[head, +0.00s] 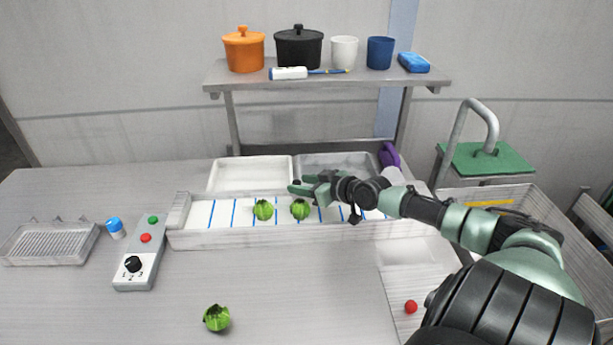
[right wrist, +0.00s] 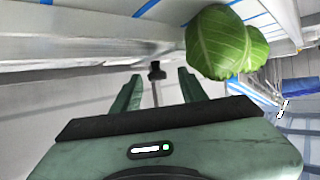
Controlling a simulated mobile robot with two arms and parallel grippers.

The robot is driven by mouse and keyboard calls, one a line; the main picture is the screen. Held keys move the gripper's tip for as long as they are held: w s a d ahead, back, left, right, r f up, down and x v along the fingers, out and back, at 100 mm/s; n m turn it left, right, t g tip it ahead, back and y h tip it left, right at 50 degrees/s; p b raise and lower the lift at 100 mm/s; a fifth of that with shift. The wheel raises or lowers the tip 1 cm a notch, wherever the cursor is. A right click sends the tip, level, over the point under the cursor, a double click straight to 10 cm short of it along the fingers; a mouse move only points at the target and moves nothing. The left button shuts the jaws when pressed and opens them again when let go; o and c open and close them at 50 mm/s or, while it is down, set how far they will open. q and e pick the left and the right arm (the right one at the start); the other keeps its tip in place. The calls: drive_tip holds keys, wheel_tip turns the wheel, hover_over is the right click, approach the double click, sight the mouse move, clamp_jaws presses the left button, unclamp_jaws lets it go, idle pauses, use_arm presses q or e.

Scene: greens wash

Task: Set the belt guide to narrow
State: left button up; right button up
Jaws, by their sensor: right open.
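The conveyor belt (head: 224,213) is white with blue cross lines and runs between grey side rails. My right gripper (head: 295,187) is over the far side of the belt, pointing left, beside two green heads. In the right wrist view, the gripper (right wrist: 157,88) is open. A black knob on a thin stem (right wrist: 156,72) shows between and just beyond its fingertips; the fingers do not close on it. In the head view the knob is mostly hidden by the gripper. I cannot read the guide's setting. My left gripper is out of view.
Green heads sit on the belt (head: 263,210) and (head: 300,208), close to my gripper; another (head: 216,318) lies on the front table. A control box (head: 139,266) stands left. A shelf (head: 330,78) with pots stands at the back.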

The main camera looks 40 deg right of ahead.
drive_tip(key=p+v, duration=0.1)
drive_tip(key=v, duration=0.5)
drive_tip(key=shift+s, duration=0.35)
drive_tip(key=shift+s+r, duration=0.3)
drive_tip(key=shift+s, duration=0.2)
drive_tip(key=shift+r, duration=0.1)
